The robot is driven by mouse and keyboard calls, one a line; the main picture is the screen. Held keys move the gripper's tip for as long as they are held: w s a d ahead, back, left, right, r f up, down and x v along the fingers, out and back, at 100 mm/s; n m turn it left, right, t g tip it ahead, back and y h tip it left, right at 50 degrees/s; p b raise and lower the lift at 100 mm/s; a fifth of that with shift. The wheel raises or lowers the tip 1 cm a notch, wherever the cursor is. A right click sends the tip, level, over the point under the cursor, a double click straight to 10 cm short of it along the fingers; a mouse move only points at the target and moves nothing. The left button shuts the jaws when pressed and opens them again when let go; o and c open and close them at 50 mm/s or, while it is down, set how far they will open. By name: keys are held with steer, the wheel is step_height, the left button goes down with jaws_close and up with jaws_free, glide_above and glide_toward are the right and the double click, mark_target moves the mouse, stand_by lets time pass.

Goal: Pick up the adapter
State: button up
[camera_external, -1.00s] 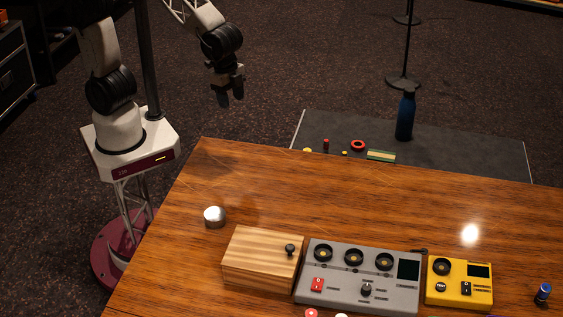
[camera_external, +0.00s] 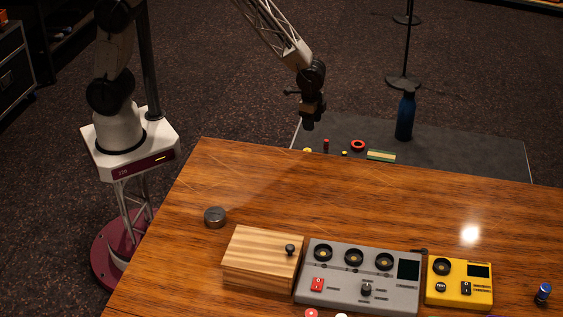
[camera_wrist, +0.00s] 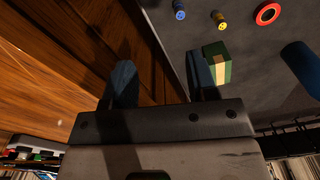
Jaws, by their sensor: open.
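No thing in view is clearly marked as the adapter, and I cannot tell which one it is. Small candidates on the dark mat (camera_external: 470,160) are a red upright piece (camera_external: 326,145) and two low yellow pieces, one at the left (camera_external: 307,150) and one nearer the ring (camera_external: 344,153). The wrist view shows a small blue cylinder (camera_wrist: 179,10) and a small yellow cylinder (camera_wrist: 220,20). A blue-capped cylinder (camera_external: 543,292) stands at the table's right. My gripper (camera_external: 309,122) is open and empty, above the mat's left end; its fingers also show in the wrist view (camera_wrist: 161,75).
A red ring (camera_external: 358,145), a green box with a pale stripe (camera_external: 381,155) and a blue bottle (camera_external: 405,118) are on the mat. The wooden table (camera_external: 200,170) holds a wooden box (camera_external: 262,257), a grey mixer (camera_external: 335,285), a yellow unit (camera_external: 460,285) and a metal cylinder (camera_external: 214,217).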

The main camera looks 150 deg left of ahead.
steer(key=n, duration=0.1)
glide_above(323, 142)
steer(key=f, duration=1.4)
steer(key=shift+s+f, duration=0.2)
steer(key=shift+f, duration=0.15)
steer(key=shift+f, duration=1.3)
steer(key=shift+f, duration=0.1)
steer(key=shift+w+a+f, duration=0.1)
steer(key=shift+f, duration=2.4)
jaws_close()
steer(key=shift+r, duration=0.1)
